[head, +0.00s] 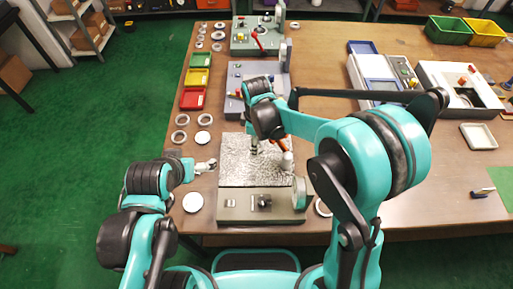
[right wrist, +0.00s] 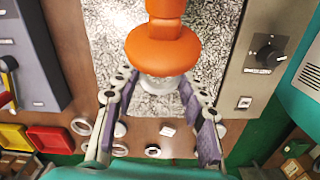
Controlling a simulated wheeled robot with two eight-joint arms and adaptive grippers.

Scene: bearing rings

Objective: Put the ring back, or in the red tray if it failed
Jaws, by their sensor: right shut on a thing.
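My right gripper (right wrist: 153,80) is shut on the round end of an orange handle (right wrist: 165,47), with a pale translucent piece (right wrist: 165,84) just below it. In the head view my right arm reaches over the near machine's speckled metal plate (head: 235,165) and hides part of it. My left gripper (head: 207,165) is at the plate's left edge, too small to tell open or shut. The red tray (head: 192,100) lies flat at the table's left side. Rings (head: 180,136) lie near it; I cannot tell which is the task's ring.
Yellow (head: 197,78) and green (head: 201,60) trays lie behind the red one. A pale disc (head: 193,202) lies left of the near machine's base (head: 235,205). More machines stand behind, and a white box (head: 460,85) stands at right. The brown table (head: 320,45) has free room at the back.

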